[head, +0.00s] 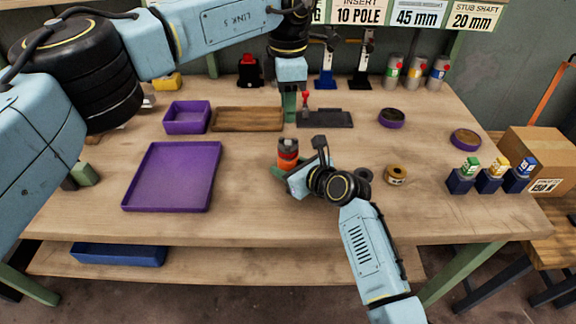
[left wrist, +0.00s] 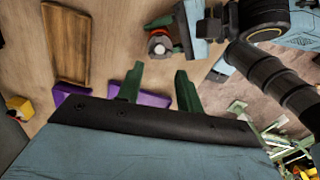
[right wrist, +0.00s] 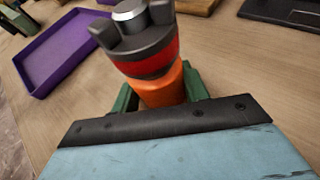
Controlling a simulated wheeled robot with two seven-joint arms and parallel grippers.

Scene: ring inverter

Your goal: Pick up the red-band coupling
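The red-band coupling (head: 288,152) is upright near the middle of the workbench, with a dark notched top, a silver centre, a red band and an orange lower body. It fills the middle of the right wrist view (right wrist: 148,58) and shows from above in the left wrist view (left wrist: 160,43). My right gripper (head: 284,173) is low at the coupling, one green finger on each side of the orange body. I cannot tell whether the fingers press on it; its bottom is hidden. My left gripper (head: 290,106) points down farther back, its fingers (left wrist: 158,85) apart and empty.
A large purple tray (head: 172,207) lies to the left, with a smaller purple bin (head: 187,117), a wooden tray (head: 247,119) and a dark plate (head: 325,118) behind. A brass ring (head: 396,174) sits right of my right wrist. Purple-sided discs (head: 391,118) and small holders (head: 489,182) stand farther right.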

